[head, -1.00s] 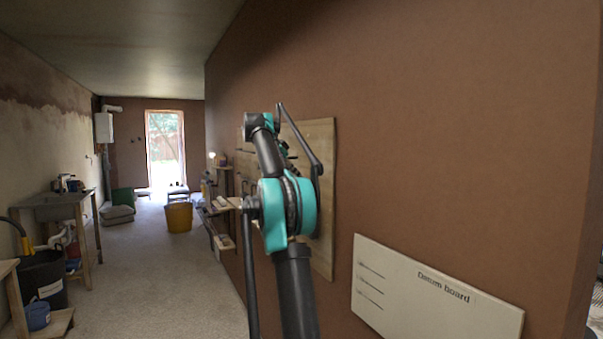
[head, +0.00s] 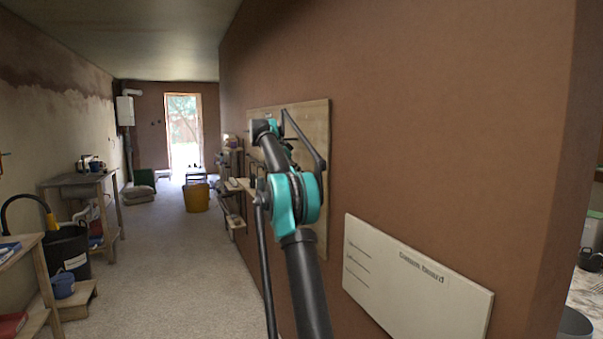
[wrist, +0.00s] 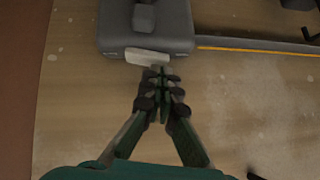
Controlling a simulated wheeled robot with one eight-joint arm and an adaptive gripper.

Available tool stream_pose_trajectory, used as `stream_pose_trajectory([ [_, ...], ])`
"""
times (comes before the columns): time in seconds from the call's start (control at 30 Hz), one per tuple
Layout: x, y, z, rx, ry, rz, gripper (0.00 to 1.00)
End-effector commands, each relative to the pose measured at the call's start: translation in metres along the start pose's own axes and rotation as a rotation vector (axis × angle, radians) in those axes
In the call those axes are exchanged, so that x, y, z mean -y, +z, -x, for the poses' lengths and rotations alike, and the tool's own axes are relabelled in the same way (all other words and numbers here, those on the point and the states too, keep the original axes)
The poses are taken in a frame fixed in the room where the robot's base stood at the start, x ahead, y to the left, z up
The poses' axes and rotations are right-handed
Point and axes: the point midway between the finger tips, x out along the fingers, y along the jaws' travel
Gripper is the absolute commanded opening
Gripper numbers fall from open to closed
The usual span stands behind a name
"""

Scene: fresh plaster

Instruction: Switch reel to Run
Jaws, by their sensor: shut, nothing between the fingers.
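In the wrist view a grey box (wrist: 172,36) is fixed on a pale wooden board (wrist: 80,125). A small grey lever or knob (wrist: 144,17) stands on the box's face, cut by the top edge of the picture. A pale tag (wrist: 147,57) sits at the box's lower edge. My gripper (wrist: 163,74) is shut and empty, its tips just below the box by the tag; I cannot tell whether they touch. No position lettering is readable. In the head view the wooden board (head: 316,150) hangs on the brown wall, and my arm hides the box.
A white sign (head: 415,285) is on the wall at the lower right. Small shelves (head: 232,190) stick out from the wall beyond the board. A workbench (head: 85,185) is on the left. The floor (head: 165,265) between is clear.

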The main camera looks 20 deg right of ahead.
Motion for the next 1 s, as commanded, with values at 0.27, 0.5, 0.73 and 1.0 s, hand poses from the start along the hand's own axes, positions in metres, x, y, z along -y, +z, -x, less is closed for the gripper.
stream_pose_trajectory([
  [0.27, 0.001, 0.005, -0.005, 0.0, 0.056, 0.056, 0.0],
  [0.5, 0.0, 0.004, -0.004, 0.0, 0.056, 0.056, 0.0],
  [0.73, -0.005, 0.002, -0.002, -0.001, 0.056, 0.056, 0.0],
  [1.0, -0.014, -0.001, 0.0, 0.0, 0.055, 0.056, 0.0],
])
